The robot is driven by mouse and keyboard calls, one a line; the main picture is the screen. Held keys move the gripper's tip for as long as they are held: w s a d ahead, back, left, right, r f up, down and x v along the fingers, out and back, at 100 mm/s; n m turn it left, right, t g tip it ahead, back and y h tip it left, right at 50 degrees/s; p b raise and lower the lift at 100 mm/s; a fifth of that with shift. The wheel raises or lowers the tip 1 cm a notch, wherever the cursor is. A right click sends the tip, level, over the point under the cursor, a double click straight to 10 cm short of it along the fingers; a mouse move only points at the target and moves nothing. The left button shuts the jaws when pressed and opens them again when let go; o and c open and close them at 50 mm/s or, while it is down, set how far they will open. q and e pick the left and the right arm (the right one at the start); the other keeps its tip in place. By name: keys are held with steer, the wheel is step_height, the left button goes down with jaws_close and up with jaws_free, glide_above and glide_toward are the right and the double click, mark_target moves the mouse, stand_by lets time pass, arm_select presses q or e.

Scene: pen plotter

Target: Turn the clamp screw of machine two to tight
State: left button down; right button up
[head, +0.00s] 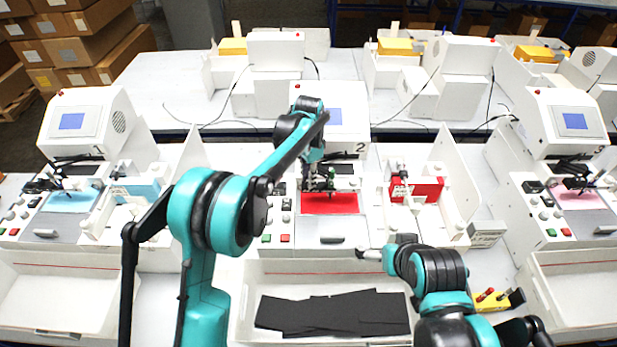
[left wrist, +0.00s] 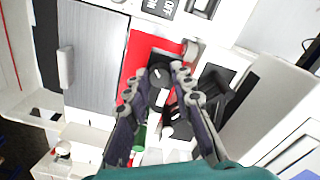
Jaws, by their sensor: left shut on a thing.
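Machine two (head: 342,118) stands in the middle of the head view, with a "2" beside its screen and a red plate (head: 330,204) on its bed. My left gripper (head: 318,180) is over the pen carriage, above the plate. In the left wrist view its two fingers (left wrist: 156,84) are on either side of a round black knob, the clamp screw (left wrist: 159,73), and are shut on it. The turn of the screw cannot be read. The fingers hide part of the carriage. My right gripper (head: 372,253) is low at the front right of machine two, apart from it; its jaws are unclear.
A tray with black sheets (head: 333,313) is in front of machine two. A red holder (head: 417,189) stands to its right. Machine one (head: 88,125) is at left, machine three (head: 570,122) at right. A yellow tool holder (head: 498,301) lies at the front right.

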stand_by(0.4)
arm_select(q)
steer(key=c, duration=1.3)
jaws_free()
step_height(320, 180, up, 12)
